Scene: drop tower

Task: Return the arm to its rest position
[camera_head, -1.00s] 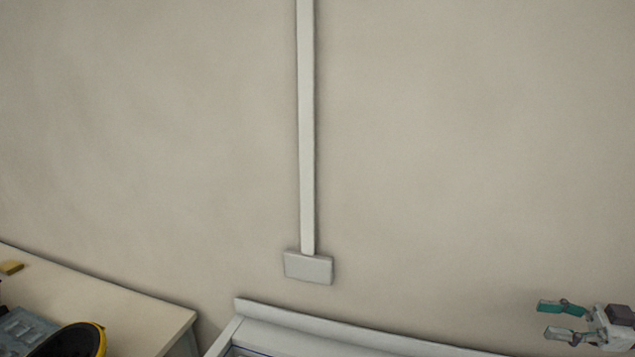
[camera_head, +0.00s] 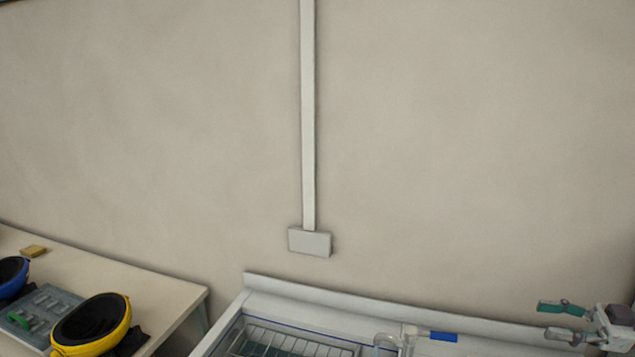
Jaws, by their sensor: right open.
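My right gripper (camera_head: 562,321) is at the lower right edge of the head view. Its two fingers are spread apart with nothing between them. It is in front of the plain wall, near the right part of the sink unit. Part of its arm is cut off by the right picture edge. My left gripper is not in view.
A white sink unit (camera_head: 330,291) with a wire rack (camera_head: 290,345) and a blue-marked tap (camera_head: 440,336) stands at the bottom. A table (camera_head: 165,295) at left holds yellow (camera_head: 92,325) and blue (camera_head: 10,277) round items, a grey tray (camera_head: 45,305) and a yellow block (camera_head: 33,251).

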